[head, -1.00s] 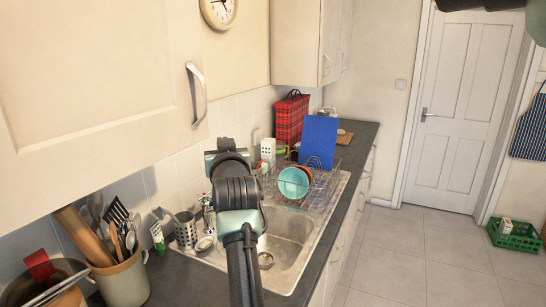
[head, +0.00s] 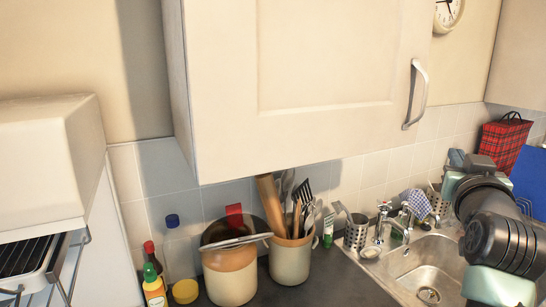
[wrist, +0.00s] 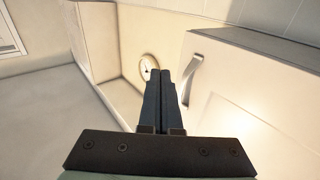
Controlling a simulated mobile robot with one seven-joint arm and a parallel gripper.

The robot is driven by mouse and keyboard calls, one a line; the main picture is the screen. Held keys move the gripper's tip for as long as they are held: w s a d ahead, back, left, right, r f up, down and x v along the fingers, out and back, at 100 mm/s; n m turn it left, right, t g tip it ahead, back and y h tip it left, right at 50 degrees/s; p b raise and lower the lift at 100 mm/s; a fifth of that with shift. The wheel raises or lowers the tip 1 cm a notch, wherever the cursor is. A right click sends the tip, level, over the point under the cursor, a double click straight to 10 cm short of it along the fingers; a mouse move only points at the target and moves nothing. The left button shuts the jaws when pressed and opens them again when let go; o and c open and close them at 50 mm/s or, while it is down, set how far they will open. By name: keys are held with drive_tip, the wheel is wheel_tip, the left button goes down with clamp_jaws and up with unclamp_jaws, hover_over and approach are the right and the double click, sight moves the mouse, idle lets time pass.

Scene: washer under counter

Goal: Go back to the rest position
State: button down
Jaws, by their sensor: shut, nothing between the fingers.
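My gripper (wrist: 165,88) shows in the wrist view with its two dark fingers together and nothing between them. It points up toward the wall clock (wrist: 149,68) and the cupboard handle (wrist: 192,80), with clear space around the fingers. In the head view part of my arm stands at the right, in front of the sink (head: 433,268). The fingers themselves are out of sight in the head view.
A closed wall cupboard (head: 300,90) hangs over the counter (head: 345,285). Below it stand a utensil pot (head: 290,262), a larger crock (head: 230,275), bottles and a cutlery holder (head: 356,232). A grill (head: 30,260) is at the left.

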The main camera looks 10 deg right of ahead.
drive_tip(key=s+a+r+n+t+y, duration=0.25)
drive_tip(key=a+r, duration=0.35)
drive_tip(key=a, duration=0.6)
drive_tip(key=s+a+r+n+t+y, duration=0.15)
drive_tip(key=a+r+t, duration=0.3)
drive_tip(key=a, duration=0.65)
drive_tip(key=s+a+r+t+y, duration=0.2)
drive_tip(key=s+a+r, duration=0.2)
drive_tip(key=s+a, duration=0.3)
drive_tip(key=s+a+r+n+t+y, duration=0.1)
drive_tip(key=s+a+r+y, duration=0.1)
drive_tip(key=s+a, duration=0.5)
drive_tip(key=shift+s+r+n+t+y, duration=0.3)
drive_tip(key=shift+s+r+t+y, duration=0.15)
drive_tip(key=shift+r, duration=0.45)
drive_tip(key=shift+a, duration=0.1)
